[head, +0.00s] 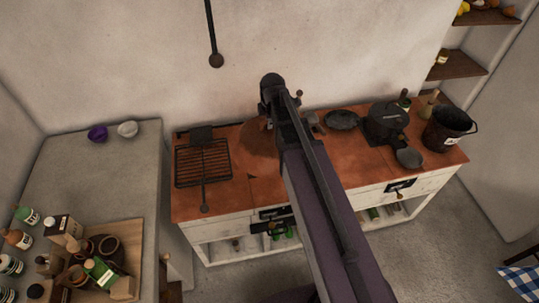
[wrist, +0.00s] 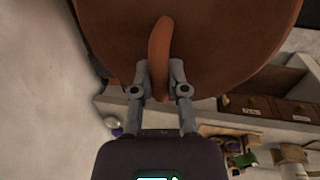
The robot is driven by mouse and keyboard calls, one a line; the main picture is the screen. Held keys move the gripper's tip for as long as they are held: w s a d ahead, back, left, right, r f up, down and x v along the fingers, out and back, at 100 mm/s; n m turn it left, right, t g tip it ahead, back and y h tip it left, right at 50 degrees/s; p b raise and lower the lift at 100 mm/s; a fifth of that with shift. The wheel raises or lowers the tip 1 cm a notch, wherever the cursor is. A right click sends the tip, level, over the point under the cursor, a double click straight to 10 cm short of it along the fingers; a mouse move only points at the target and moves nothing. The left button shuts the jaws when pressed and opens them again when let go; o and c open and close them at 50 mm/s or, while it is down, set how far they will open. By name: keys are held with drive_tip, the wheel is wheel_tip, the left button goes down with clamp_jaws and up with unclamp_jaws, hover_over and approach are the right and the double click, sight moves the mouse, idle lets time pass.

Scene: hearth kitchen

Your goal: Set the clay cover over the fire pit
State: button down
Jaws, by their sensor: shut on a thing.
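The clay cover (wrist: 215,45) is a wide, round, reddish-brown piece with a curved, lighter orange loop handle (wrist: 160,45). My gripper (wrist: 159,75) is shut on that handle, one finger on each side. In the head view the cover (head: 258,145) shows as a brown disc over the left-middle of the terracotta counter, partly behind my arm. My gripper is hidden there by the arm. I cannot make out the fire pit, and I cannot tell whether the cover touches the counter.
A black grill rack (head: 203,162) lies left of the cover on the terracotta counter (head: 235,198). A dark pan (head: 341,120), a lidded pot (head: 386,122) and a black bucket (head: 448,128) stand to the right. A dark rod (head: 212,35) hangs by the wall.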

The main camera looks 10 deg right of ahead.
drive_tip(key=shift+d, duration=0.35)
drive_tip(key=shift+f, duration=0.1)
drive_tip(key=s+d+f+b, duration=0.1)
drive_tip(key=d+f+b, duration=0.1)
drive_tip(key=f+b, duration=0.6)
drive_tip(key=s+d+f+b, duration=0.1)
drive_tip(key=d+f+b, duration=0.2)
drive_tip(key=f+b, duration=0.6)
drive_tip(key=shift+s+f+b, duration=0.15)
drive_tip(key=shift+s+b, duration=0.05)
drive_tip(key=shift+b, duration=0.1)
drive_tip(key=shift+d, duration=0.1)
drive_tip(key=w+a, duration=0.2)
drive_tip(key=w, duration=0.5)
drive_tip(key=w+a+f+b, duration=0.1)
drive_tip(key=w+a, duration=0.1)
drive_tip(key=w, duration=0.5)
drive_tip(key=shift+a+f, duration=0.2)
drive_tip(key=shift+a, duration=0.05)
